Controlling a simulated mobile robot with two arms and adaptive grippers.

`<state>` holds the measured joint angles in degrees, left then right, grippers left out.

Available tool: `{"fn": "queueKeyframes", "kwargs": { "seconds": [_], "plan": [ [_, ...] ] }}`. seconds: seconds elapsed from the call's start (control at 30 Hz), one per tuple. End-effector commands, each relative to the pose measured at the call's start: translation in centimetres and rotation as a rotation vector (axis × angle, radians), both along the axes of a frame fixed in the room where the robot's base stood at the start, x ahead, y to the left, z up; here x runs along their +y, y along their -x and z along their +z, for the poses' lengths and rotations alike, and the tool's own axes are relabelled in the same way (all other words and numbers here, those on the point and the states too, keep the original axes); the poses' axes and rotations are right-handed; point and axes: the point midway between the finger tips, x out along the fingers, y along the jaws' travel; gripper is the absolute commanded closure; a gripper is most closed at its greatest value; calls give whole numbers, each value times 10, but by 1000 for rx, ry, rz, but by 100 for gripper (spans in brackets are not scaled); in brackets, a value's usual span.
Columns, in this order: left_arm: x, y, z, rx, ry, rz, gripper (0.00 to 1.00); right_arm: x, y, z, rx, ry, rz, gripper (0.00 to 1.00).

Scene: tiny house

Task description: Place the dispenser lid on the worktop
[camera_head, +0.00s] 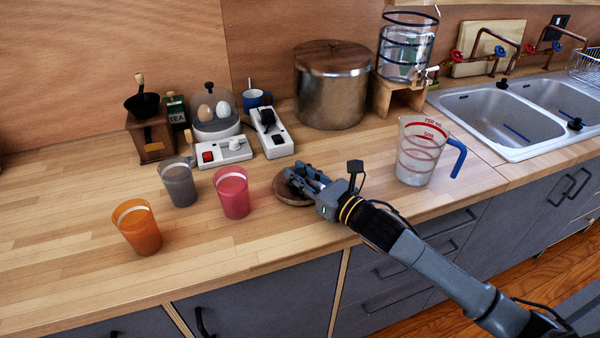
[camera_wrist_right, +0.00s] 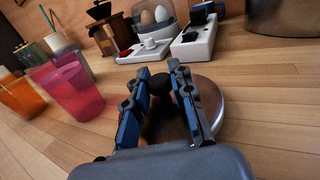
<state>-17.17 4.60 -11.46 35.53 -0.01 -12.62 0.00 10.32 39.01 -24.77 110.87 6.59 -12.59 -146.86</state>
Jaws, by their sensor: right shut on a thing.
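The dispenser lid (camera_head: 291,197) is a round wooden-brown disc at the worktop's front part, right of the pink cup. In the right wrist view, the lid (camera_wrist_right: 212,98) shows a shiny rim and a dark knob between my fingers. My right gripper (camera_head: 297,180) is shut on the lid, its fingers around the knob; it also shows in the right wrist view (camera_wrist_right: 165,82). The lid is level and at or very close to the wooden worktop (camera_head: 290,240); I cannot tell whether it touches. The glass dispenser (camera_head: 405,50) stands on a wooden stand at the back. My left gripper is not in view.
An orange cup (camera_head: 138,228), a grey cup (camera_head: 179,184) and a pink cup (camera_head: 232,192) stand left of the lid. A measuring jug (camera_head: 414,155) stands to the right. A large pot (camera_head: 332,95), power strips (camera_head: 270,133) and an egg cooker (camera_head: 214,115) are behind.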

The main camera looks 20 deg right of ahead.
Motion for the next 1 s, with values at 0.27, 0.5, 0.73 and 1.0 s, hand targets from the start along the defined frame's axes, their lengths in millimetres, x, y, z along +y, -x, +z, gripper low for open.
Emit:
{"fn": "queueKeyframes", "kwargs": {
  "seconds": [0.27,0.5,0.73,1.0],
  "plan": [
    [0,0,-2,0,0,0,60,0,0,-2,0,1,0,54],
    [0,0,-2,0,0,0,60,0,0,-2,0,1,0,54],
    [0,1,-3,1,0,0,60,-7,13,-2,2,2,-1,54],
    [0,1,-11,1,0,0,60,-27,59,-3,4,4,2,54]
  ]
}}
